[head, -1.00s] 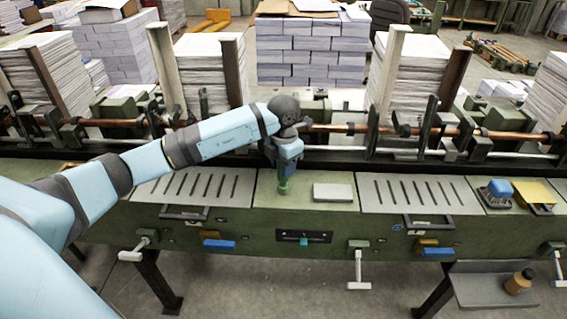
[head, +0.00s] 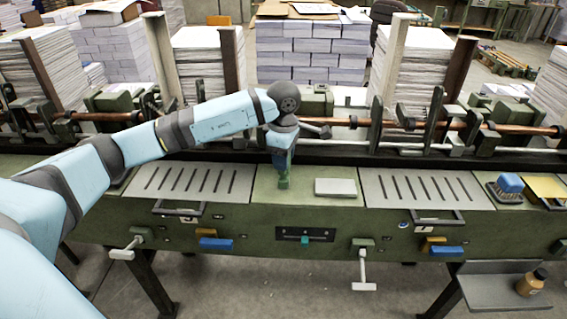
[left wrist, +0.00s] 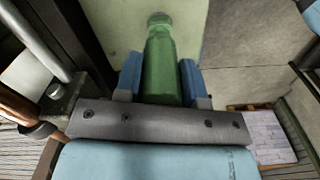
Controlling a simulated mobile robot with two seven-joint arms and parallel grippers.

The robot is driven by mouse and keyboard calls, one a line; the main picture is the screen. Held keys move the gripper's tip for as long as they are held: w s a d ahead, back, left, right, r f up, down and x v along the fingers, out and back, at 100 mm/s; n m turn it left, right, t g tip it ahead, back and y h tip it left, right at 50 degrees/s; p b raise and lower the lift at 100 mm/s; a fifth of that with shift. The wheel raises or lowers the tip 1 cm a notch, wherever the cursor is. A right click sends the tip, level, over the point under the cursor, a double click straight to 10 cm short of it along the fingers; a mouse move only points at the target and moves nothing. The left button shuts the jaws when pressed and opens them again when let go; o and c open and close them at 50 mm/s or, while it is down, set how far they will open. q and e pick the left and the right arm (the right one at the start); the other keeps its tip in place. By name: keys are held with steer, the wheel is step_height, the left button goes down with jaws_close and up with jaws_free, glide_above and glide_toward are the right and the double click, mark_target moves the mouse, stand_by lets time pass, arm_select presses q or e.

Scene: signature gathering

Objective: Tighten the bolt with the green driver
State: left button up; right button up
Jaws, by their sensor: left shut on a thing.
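My left gripper (head: 281,160) points down over the middle of the green machine. It is shut on the green driver (head: 283,182), which stands roughly upright with its lower end at the machine's top panel. In the left wrist view the green driver (left wrist: 162,72) sits between the two blue fingers of the left gripper (left wrist: 162,84). A small grey-green round end shows beyond it against the pale green panel. I cannot pick out the bolt, and cannot tell whether the driver touches it. My right gripper is in neither view.
A flat grey plate (head: 335,187) lies right of the driver. Slotted grey panels (head: 190,182) flank this spot. Behind run a copper-coloured rod (head: 345,122) and upright brackets. A blue-handled brush (head: 508,186) and a yellow pad (head: 546,189) lie at the far right.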

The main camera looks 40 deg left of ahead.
arm_select(q)
steer(key=shift+m+b, duration=0.45)
steer(key=shift+m, duration=0.55)
steer(key=shift+r+n, duration=0.1)
steer(key=shift+n, duration=0.6)
steer(key=shift+r+p, duration=1.2)
steer(key=shift+r, duration=1.05)
